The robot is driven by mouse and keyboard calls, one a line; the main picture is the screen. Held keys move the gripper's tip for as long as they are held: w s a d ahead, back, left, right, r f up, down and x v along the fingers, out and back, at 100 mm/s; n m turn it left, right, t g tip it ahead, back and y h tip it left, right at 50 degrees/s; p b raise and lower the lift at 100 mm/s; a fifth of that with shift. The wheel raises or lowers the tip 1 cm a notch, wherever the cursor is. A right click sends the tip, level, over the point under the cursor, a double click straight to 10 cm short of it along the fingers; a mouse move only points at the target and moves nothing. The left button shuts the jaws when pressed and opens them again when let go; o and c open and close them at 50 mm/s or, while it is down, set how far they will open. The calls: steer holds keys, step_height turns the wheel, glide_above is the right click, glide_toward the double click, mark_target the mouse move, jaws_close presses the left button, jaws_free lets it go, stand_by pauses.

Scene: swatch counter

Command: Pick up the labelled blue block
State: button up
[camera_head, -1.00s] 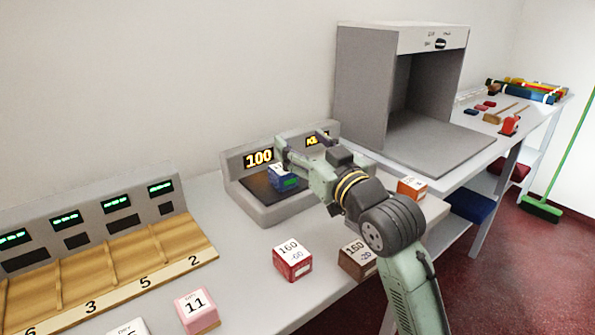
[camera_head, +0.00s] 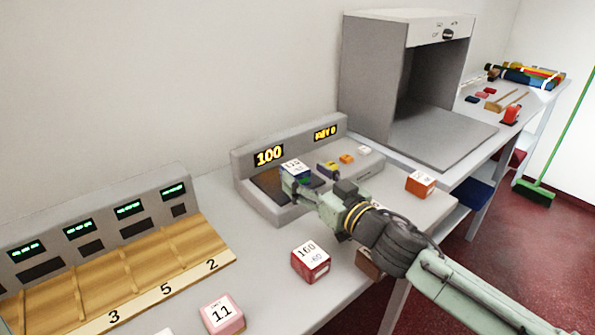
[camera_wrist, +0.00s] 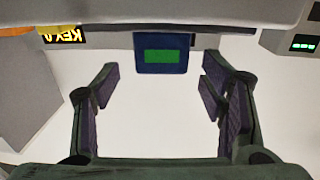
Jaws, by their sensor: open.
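The blue block (camera_head: 296,171) has a white label on top, its print too small to read surely. It sits on the dark plate of a grey display unit (camera_head: 262,207) reading 100. In the wrist view the blue block (camera_wrist: 161,66) shows a green patch on its facing side. My gripper (camera_head: 308,182) is open, low in front of the block. In the wrist view, my gripper's fingers (camera_wrist: 160,78) are spread to either side, with the block beyond their tips and roughly centred. The near finger hides part of the block in the head view.
A red block (camera_head: 311,262), a pink block (camera_head: 222,314) and an orange block (camera_head: 420,183) stand on the counter. A brown block (camera_head: 370,262) is partly behind my arm. Small pieces (camera_head: 346,159) lie on the unit's right part. A numbered wooden rack (camera_head: 150,262) is at left.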

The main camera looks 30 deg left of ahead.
mark_target(295, 167)
steer(key=p+x, duration=0.1)
steer(key=x, duration=0.3)
steer(key=shift+a+r+p, duration=0.1)
steer(key=shift+a+p, duration=0.2)
steer(key=shift+p, duration=0.05)
steer(key=c, duration=1.4)
